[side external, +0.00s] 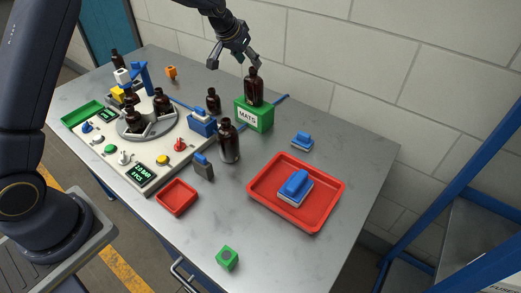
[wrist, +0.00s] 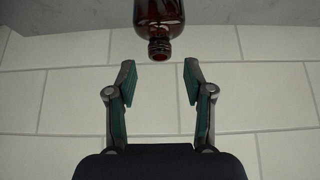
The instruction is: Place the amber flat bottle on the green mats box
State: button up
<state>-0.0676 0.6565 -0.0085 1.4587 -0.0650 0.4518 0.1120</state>
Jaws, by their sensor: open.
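An amber bottle (side external: 253,87) stands upright on top of the green box labelled MATS (side external: 255,115). My gripper (side external: 234,64) is open and empty, above and a little left of this bottle's neck. In the wrist view the amber bottle's neck and shoulder (wrist: 159,25) show at the top, beyond the fingertips. The open fingers (wrist: 159,80) have only the pale block wall between them and do not touch the bottle. The green box is not seen in the wrist view.
Other amber bottles stand on the table (side external: 229,140) and in the round grey holder (side external: 148,127). A red tray (side external: 256,204) holds a blue-topped item (side external: 295,187). A small red tray (side external: 176,197) and green cube (side external: 227,258) are nearer. The block wall (side external: 345,65) is behind.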

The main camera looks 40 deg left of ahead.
jog(key=s+d+r, duration=0.2)
jog(key=s+r, duration=1.2)
jog(key=s, duration=0.5)
jog(key=s+d+f+g, duration=0.1)
jog(key=s+f, duration=0.1)
jog(key=s, duration=1.9)
jog(key=shift+s+f, duration=0.25)
jog(key=shift+f, duration=0.15)
